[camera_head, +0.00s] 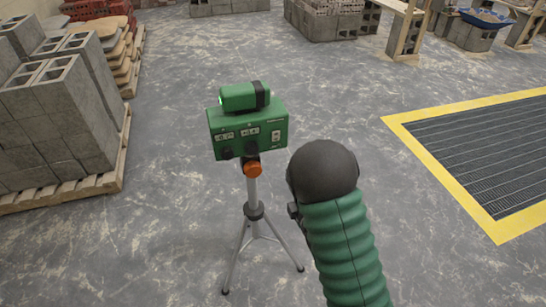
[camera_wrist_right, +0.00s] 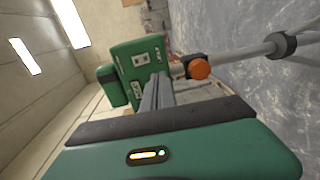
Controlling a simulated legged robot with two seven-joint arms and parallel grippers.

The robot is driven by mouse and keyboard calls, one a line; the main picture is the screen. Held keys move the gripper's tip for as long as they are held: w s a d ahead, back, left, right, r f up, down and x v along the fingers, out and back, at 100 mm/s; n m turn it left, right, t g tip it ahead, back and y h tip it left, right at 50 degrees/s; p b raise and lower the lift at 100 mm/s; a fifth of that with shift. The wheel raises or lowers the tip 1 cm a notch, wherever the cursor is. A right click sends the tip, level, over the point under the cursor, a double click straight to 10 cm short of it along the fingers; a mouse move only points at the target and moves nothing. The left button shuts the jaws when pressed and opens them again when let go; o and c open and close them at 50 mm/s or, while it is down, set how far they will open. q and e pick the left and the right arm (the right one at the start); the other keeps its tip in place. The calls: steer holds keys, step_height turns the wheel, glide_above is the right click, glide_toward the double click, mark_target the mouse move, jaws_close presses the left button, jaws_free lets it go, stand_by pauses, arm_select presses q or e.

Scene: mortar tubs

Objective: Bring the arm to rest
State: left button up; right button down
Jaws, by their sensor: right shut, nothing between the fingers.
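A green box (camera_head: 248,128) with sockets and dark plugs stands on a grey tripod (camera_head: 254,212), with an orange knob (camera_head: 252,169) beneath it. A smaller green block with a black band (camera_head: 244,97) lies on top of the box. The right wrist view also shows the box (camera_wrist_right: 141,62), tilted, with the block (camera_wrist_right: 111,86) at its left. My right gripper (camera_wrist_right: 160,82) is shut and empty, its grey fingers in front of the box in that view; I cannot tell the gap. In the head view my green right arm hides its gripper. My left gripper is not in view.
Grey blocks on a pallet (camera_head: 62,190) stand at the left. A yellow-edged floor grate (camera_head: 480,150) lies at the right. Brick stacks (camera_head: 325,20) and a blue tub (camera_head: 487,18) are at the back. The floor around the tripod is clear.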

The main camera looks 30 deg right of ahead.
steer(key=s+a+f+m+g+y, duration=0.2)
steer(key=s+a+f+m+g, duration=0.2)
steer(key=a+f+m+g, duration=0.45)
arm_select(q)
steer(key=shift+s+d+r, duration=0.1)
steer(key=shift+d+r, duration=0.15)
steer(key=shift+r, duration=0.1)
arm_select(e)
steer(key=s+a+r+m+g+y, duration=0.1)
steer(key=s+a+m+g, duration=0.1)
steer(key=s, duration=0.4)
steer(key=s+a+r+m+g, duration=0.1)
steer(key=s+a+m+g, duration=0.2)
steer(key=s+m, duration=0.2)
steer(key=shift+s+a+r+y, duration=0.35)
steer(key=shift+s+r+y, duration=0.05)
steer(key=shift+s, duration=0.1)
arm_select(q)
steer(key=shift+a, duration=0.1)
arm_select(e)
steer(key=shift+a, duration=0.1)
